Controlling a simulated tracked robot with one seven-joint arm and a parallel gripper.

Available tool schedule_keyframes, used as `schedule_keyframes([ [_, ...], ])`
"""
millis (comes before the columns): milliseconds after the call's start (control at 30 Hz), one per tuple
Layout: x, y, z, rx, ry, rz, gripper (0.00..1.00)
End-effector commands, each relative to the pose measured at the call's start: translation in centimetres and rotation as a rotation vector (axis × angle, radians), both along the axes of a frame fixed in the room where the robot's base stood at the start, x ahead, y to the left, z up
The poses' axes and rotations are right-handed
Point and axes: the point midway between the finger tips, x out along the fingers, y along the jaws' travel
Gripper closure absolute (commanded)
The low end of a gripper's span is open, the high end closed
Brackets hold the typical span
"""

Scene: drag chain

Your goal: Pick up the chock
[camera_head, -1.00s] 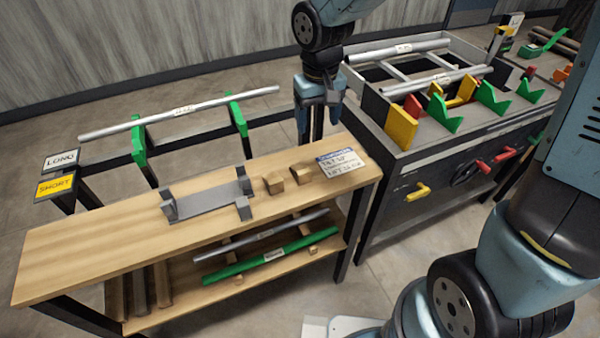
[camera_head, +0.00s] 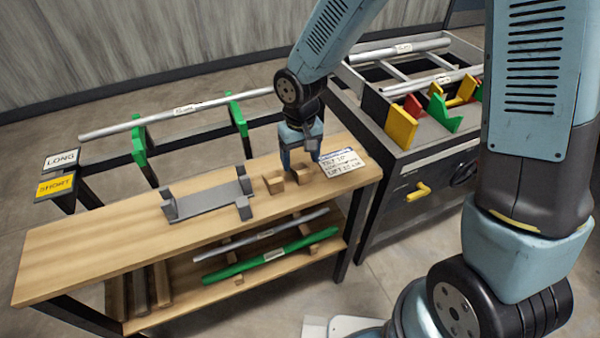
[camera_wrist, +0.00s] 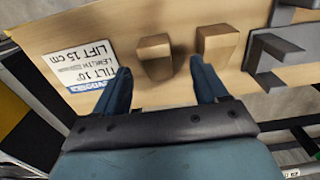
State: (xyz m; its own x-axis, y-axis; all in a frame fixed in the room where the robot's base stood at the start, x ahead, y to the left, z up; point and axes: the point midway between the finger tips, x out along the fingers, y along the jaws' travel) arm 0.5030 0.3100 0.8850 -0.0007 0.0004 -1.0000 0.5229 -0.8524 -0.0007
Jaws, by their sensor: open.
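Two small wooden chocks stand on the wooden bench. The right chock (camera_head: 304,175) is just below my gripper (camera_head: 301,160) in the head view. The left chock (camera_head: 274,183) is beside it, clear of the fingers. In the wrist view the chock nearer the card (camera_wrist: 155,55) lies ahead of the gap between the fingertips of my gripper (camera_wrist: 160,68). The other chock (camera_wrist: 217,45) is just past the right fingertip. My gripper is open and empty, pointing down. I cannot tell whether the fingers reach down beside the chock.
A printed card (camera_head: 343,163) lies on the bench right of the chocks. A grey cradle (camera_head: 207,198) stands to their left. The bench (camera_head: 100,235) is bare at its left end. A lower shelf holds a green bar (camera_head: 270,256) and a grey bar.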

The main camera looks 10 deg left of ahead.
Motion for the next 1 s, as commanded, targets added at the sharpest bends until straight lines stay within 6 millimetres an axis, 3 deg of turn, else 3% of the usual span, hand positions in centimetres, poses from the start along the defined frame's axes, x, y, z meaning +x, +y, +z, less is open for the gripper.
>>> schedule_keyframes([
  [500,0.5,-0.2,-4.9,-0.001,0.0,0.001,0.28],
  [833,0.6,-0.2,-5.3,-0.001,-0.001,0.0,0.28],
  [1000,0.6,-0.2,-5.3,-0.001,-0.001,0.0,0.44],
])
